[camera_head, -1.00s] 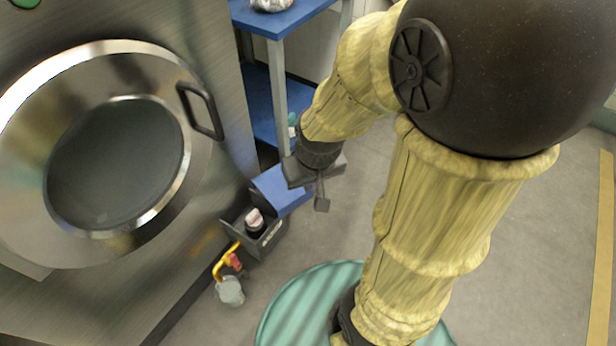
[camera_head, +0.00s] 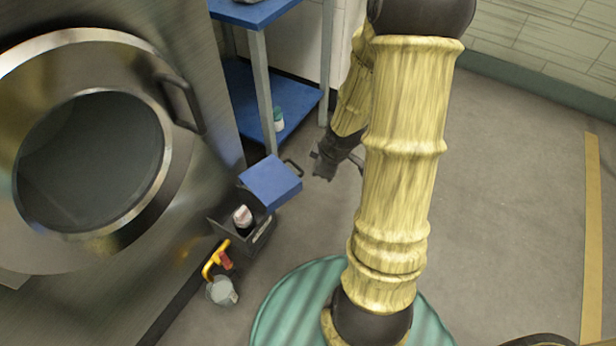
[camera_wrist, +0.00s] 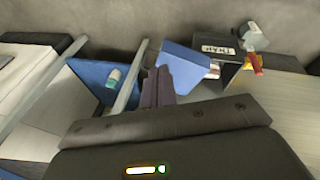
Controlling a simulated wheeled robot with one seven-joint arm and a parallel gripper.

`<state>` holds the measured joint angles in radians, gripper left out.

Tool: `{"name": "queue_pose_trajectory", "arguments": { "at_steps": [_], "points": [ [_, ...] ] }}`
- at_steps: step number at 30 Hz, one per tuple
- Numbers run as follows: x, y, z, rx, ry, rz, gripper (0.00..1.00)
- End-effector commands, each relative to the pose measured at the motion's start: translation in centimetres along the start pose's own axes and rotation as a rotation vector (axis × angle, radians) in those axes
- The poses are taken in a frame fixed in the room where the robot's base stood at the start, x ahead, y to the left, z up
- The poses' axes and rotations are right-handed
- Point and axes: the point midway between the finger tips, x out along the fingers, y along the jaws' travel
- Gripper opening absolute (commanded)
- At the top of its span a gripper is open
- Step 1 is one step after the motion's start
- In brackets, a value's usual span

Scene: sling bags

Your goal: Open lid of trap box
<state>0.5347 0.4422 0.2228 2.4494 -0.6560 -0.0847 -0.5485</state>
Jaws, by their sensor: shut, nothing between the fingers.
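The trap box is a dark grey open-topped box (camera_head: 262,236) on the floor beside the steel machine. Its blue lid (camera_head: 270,184) stands raised at the back, and the inside shows. A dark bottle with a pale cap (camera_head: 243,218) is inside. A dark loop handle (camera_head: 292,166) shows at the lid's far edge. My gripper (camera_head: 322,168) is right of the lid and appears apart from it, partly behind my arm. In the wrist view, my gripper's fingers (camera_wrist: 158,86) are together and empty, with the blue lid (camera_wrist: 190,70) and labelled box (camera_wrist: 212,46) just beyond.
A steel machine with a round door (camera_head: 182,100) stands at left. A blue-shelved rack (camera_head: 245,92) is behind the box, with a small bottle (camera_head: 278,120) on its lower shelf. A yellow-handled item (camera_head: 212,262) and grey cup (camera_head: 222,291) are in front.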

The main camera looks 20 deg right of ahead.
Motion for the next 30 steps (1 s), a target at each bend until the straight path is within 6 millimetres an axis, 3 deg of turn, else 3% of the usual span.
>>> {"name": "queue_pose_trajectory", "arguments": {
  "at_steps": [1,3,7,23,30],
  "points": [
    [1.9,0.2,1.1,-0.064,0.037,-0.013,0.00],
    [3.6,0.6,1.6,-0.170,0.103,-0.017,0.00],
    [5.6,0.8,2.1,-0.313,0.211,-0.008,0.00],
    [6.4,0.8,2.0,-0.389,0.269,0.006,0.00],
    [8.8,0.5,1.6,-0.390,0.269,0.004,0.00]
  ]
}}
